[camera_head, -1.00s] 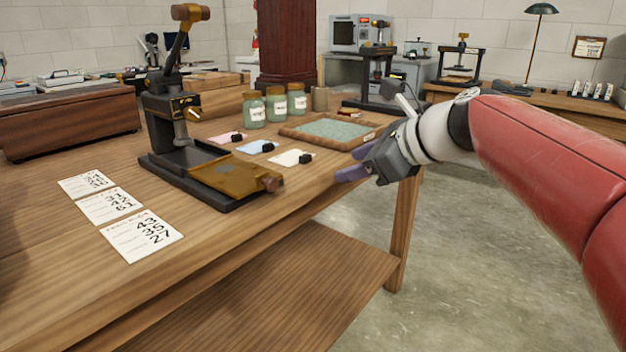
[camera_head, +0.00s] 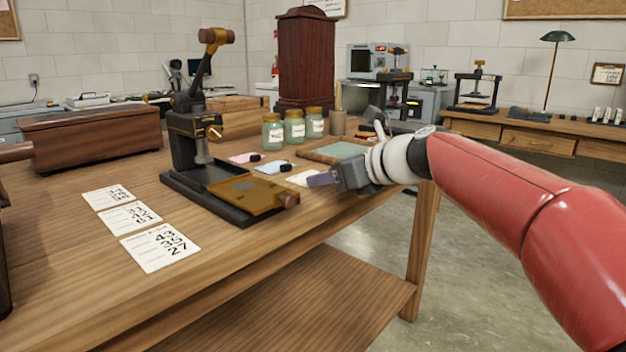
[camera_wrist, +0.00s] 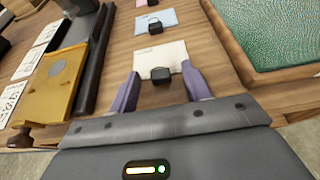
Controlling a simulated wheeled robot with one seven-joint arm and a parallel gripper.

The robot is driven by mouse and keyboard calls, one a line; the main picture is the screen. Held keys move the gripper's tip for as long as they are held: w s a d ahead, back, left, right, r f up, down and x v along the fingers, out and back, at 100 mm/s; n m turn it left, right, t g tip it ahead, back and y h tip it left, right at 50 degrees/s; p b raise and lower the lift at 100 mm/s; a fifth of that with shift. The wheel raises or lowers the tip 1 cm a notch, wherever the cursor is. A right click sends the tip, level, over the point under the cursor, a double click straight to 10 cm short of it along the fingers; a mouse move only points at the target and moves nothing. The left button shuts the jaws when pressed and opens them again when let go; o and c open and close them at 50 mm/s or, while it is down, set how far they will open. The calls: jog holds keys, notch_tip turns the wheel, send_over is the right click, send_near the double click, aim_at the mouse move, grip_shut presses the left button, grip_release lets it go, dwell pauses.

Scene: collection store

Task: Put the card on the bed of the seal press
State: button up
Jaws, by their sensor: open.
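The seal press (camera_head: 190,135) stands on the wooden table, its lever raised. Its brass bed (camera_head: 250,196) has no card on it; the bed shows at left in the wrist view (camera_wrist: 42,92). Three cards, each with a small black block, lie in a row: pink (camera_head: 238,158), blue (camera_head: 270,165) and cream (camera_head: 299,176). My gripper (camera_head: 320,180) is open and empty, low by the cream card and hiding part of it. In the wrist view, the cream card (camera_wrist: 160,54) and its black block (camera_wrist: 161,74) sit between and ahead of the purple fingers.
Three numbered sheets (camera_head: 160,248) lie left of the press. Several jars (camera_head: 294,126) and a cup (camera_head: 338,123) stand behind the cards. A wooden tray with a green surface (camera_wrist: 285,35) lies close to the right of my gripper. The table's front edge is near.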

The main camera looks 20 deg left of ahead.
grip_shut()
jog(key=shift+r, duration=0.1)
dwell(0.3)
